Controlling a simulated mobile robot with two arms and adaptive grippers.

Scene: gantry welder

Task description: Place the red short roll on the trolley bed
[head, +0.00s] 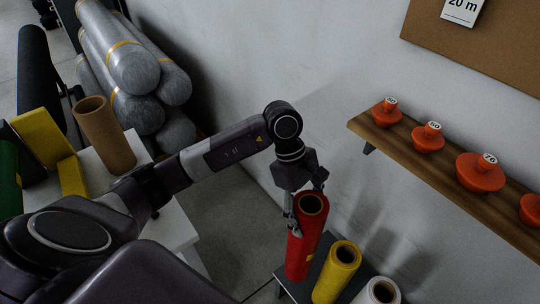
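The red roll (302,255) is a hollow tube with a brown core, roughly upright at the left end of a dark bench (287,284). My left gripper (305,200) is at its upper end, with one finger along the roll's left side and the other behind its right rim. Whether the fingers press on the roll is not clear, nor whether its base rests on the bench. My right gripper is not in view. I cannot make out a trolley bed for certain.
A yellow roll (335,275) and a white roll (380,291) stand close right of the red one. A wooden shelf (450,187) with several orange knobbed pieces is on the wall. At left, a white table (175,230) bears a brown tube (105,137). Grey rolls (130,65) are stacked behind.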

